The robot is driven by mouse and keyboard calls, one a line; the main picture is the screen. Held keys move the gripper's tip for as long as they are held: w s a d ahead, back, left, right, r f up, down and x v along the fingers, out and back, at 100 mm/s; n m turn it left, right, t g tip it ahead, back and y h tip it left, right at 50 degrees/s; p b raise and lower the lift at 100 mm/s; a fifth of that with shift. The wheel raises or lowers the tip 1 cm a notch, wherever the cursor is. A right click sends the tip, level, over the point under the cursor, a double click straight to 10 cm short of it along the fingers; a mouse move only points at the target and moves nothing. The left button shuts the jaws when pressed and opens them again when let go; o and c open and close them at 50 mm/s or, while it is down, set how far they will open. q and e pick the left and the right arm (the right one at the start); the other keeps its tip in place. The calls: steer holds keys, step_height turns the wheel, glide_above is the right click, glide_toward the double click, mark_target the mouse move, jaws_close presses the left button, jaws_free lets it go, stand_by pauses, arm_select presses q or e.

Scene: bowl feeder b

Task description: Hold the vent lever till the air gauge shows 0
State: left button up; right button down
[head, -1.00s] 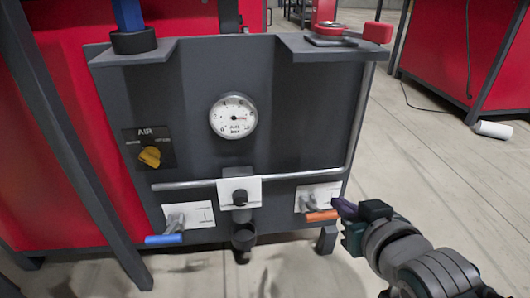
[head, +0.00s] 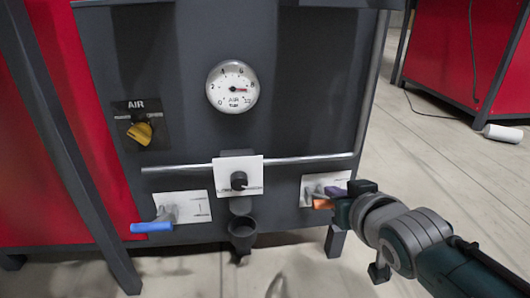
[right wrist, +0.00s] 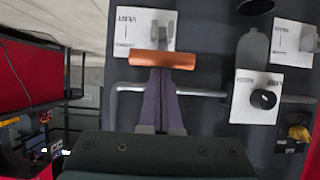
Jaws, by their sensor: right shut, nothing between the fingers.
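The air gauge (head: 232,87) is a round white dial on the dark panel. Its red needle points right, far from the 0 at lower left. A lever with an orange handle (head: 323,204) sits on a white plate at the panel's lower right; the plate's label is too small to read. My right gripper (head: 338,196) is at this handle. In the right wrist view the closed purple fingertips (right wrist: 160,76) meet the edge of the orange handle (right wrist: 162,60), with nothing between them; I cannot tell whether they press on it. My left gripper is not in view.
A blue-handled lever (head: 152,227) sits at lower left. A yellow AIR knob (head: 140,133) is above it. A black knob (head: 239,180) on a white plate and a dark cup (head: 242,234) are in the middle. A metal rail (head: 300,161) crosses the panel above the levers.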

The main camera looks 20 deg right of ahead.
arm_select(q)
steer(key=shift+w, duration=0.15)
arm_select(e)
steer(key=shift+w, duration=0.1)
steer(key=shift+f, duration=0.1)
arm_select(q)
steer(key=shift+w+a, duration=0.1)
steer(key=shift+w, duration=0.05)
arm_select(e)
steer(key=shift+s+f, duration=0.3)
steer(key=shift+s, duration=0.05)
